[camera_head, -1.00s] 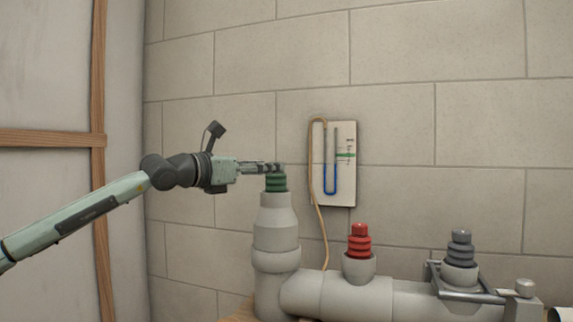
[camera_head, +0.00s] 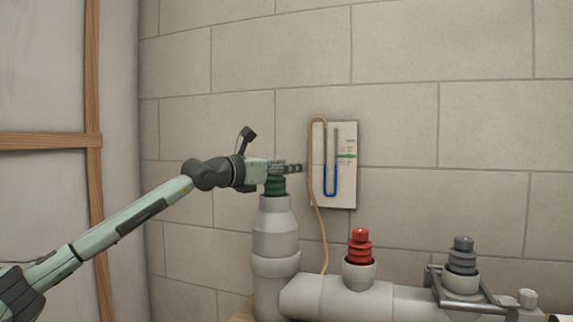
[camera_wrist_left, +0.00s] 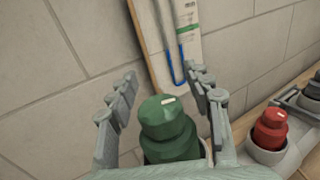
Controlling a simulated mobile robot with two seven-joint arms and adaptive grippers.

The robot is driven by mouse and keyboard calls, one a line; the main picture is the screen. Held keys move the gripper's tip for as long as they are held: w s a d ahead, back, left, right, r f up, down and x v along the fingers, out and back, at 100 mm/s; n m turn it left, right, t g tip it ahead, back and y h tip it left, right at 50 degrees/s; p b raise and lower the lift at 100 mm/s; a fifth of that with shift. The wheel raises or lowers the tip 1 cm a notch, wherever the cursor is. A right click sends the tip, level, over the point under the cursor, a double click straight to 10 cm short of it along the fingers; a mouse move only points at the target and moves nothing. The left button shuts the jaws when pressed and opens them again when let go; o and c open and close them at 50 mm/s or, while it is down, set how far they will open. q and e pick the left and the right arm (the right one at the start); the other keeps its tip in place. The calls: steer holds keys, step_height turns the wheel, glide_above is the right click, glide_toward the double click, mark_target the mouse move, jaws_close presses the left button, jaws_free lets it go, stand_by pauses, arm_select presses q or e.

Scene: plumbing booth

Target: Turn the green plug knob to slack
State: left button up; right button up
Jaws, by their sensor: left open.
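The green plug (camera_head: 275,187) sits upright in the mouth of the tall grey pipe (camera_head: 275,228) in the head view. My left gripper (camera_head: 301,168) comes in from the left at the height of the plug's top, with its fingers reaching past it to the right. In the left wrist view the gripper (camera_wrist_left: 166,86) is open, with one finger on each side of the green plug (camera_wrist_left: 168,128). A white mark shows on the knob's top. I cannot tell whether a finger touches it. My right gripper is not in view.
A gauge board (camera_head: 345,190) with a blue-filled U-tube and an orange hose (camera_head: 318,215) hangs on the block wall behind. A red plug (camera_head: 359,247) and a grey plug (camera_head: 462,255) with a metal frame (camera_head: 470,290) stand to the right on the horizontal pipe (camera_head: 330,297).

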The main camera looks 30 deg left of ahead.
arm_select(q)
steer(key=shift+c, duration=0.2)
jaws_close()
stand_by(0.3)
steer(key=n+y+b, duration=0.1)
steer(key=b, duration=0.2)
steer(key=n+y+b, duration=0.1)
steer(key=y+b, duration=0.1)
steer(key=b, duration=0.1)
steer(key=shift+a+f+b, duration=0.2)
steer(key=shift+f+b, duration=0.1)
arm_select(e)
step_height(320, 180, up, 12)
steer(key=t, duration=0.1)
arm_select(q)
steer(key=n+y+b, duration=0.2)
steer(key=y, duration=0.1)
steer(key=a+n+y+b, duration=0.1)
steer(key=shift+a+r+y, duration=0.1)
steer(key=shift+r+y, duration=0.15)
steer(key=shift+y, duration=0.15)
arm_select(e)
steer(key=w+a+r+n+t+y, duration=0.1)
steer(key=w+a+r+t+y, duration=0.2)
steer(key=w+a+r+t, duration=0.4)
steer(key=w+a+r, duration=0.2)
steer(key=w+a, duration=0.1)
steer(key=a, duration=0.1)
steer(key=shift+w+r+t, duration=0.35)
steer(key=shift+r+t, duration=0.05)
